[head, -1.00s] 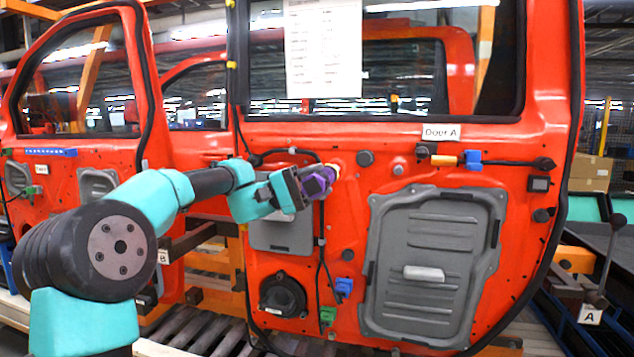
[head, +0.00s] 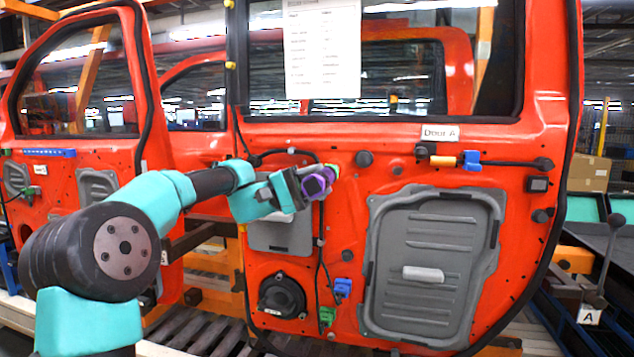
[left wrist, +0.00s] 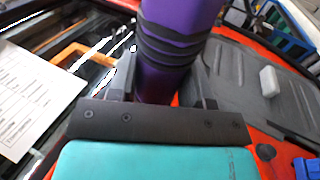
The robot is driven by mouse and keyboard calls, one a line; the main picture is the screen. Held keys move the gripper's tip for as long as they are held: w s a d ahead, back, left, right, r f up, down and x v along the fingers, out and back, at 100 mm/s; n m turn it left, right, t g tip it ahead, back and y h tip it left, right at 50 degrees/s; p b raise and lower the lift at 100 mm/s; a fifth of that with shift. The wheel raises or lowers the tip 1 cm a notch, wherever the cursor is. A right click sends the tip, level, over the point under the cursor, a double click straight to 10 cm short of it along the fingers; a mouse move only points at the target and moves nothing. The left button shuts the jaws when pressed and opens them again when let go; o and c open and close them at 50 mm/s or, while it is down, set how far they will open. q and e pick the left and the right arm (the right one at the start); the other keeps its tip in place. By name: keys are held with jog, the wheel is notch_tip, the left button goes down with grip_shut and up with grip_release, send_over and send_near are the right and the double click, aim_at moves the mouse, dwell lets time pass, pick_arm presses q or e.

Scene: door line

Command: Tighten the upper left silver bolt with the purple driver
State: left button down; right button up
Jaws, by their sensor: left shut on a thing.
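The red door labelled Door A (head: 345,235) stands upright in front of me. My left gripper (head: 298,188) is shut on the purple driver (head: 318,182) near the upper left of the door's inner panel. The driver's far end shows a green band (head: 333,171) and points at the door; I cannot tell its exact contact. The upper left silver bolt is not clearly visible, perhaps hidden behind the driver. In the left wrist view the driver's purple body with dark ribs (left wrist: 165,45) stands between the fingers (left wrist: 160,88). My right gripper is not in view.
A grey panel (head: 440,225) covers the door's lower right. A black cable (head: 321,262) hangs below the driver, near a round black speaker (head: 282,295). Blue (head: 343,287) and green (head: 327,316) connectors sit nearby. Another red door (head: 75,160) stands left.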

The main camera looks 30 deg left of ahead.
aim_at(309, 187)
pick_arm(q)
jog(key=shift+s, duration=0.15)
dwell(0.4)
jog(key=shift+s+d, duration=0.3)
jog(key=shift+s, duration=0.8)
jog(key=shift+s+d, duration=0.3)
jog(key=shift+s, duration=0.75)
jog(key=shift+s+d, duration=0.3)
jog(key=shift+s, duration=0.8)
jog(key=shift+d, duration=0.15)
